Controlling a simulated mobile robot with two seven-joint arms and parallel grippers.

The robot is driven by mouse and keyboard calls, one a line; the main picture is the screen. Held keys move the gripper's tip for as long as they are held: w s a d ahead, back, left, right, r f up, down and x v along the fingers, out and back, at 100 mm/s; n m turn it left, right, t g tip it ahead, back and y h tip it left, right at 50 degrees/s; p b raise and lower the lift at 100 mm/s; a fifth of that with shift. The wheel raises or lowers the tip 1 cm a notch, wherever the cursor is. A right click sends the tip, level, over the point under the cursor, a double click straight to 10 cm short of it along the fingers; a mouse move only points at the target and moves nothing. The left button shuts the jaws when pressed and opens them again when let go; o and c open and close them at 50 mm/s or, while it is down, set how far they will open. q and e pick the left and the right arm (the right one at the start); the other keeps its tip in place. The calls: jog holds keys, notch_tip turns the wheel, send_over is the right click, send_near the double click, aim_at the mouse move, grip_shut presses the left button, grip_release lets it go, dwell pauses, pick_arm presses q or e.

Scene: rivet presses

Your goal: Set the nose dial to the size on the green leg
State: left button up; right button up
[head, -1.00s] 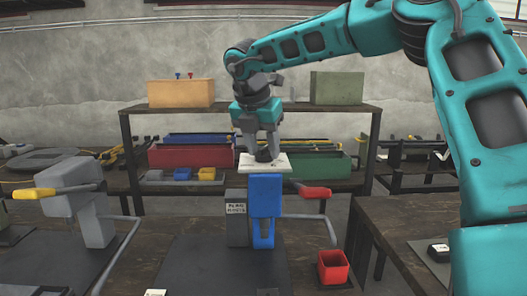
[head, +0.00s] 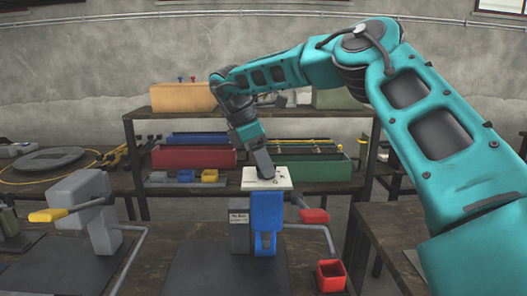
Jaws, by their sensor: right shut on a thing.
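A press with a blue front (head: 266,222) and a grey body (head: 240,226) stands on a dark mat ahead of me. A white dial plate (head: 283,178) with small dark marks sits at its top; the marks are too small to read. My right gripper (head: 266,174) reaches down from the upper left, tilted, its fingertips at the plate's middle. It is shut on the dial, whose knob the fingers hide. A pale label (head: 239,217) on the grey body is unreadable. I cannot make out a green leg on this press. My left gripper is out of view.
A second grey press (head: 82,200) with a yellow handle (head: 48,215) stands at left. The blue press has a red-ended lever (head: 314,215); a red open box (head: 331,276) is near it. Behind, a shelf holds a red bin (head: 193,157) and a green bin (head: 325,168).

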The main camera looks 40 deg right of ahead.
jog(key=shift+m+g+y+p, duration=0.55)
jog(key=shift+m+p, duration=0.8)
jog(key=shift+m, duration=0.55)
jog(key=o, duration=1)
jog(key=shift+d, duration=0.1)
jog(key=shift+o, duration=0.2)
jog(key=shift+r, duration=0.15)
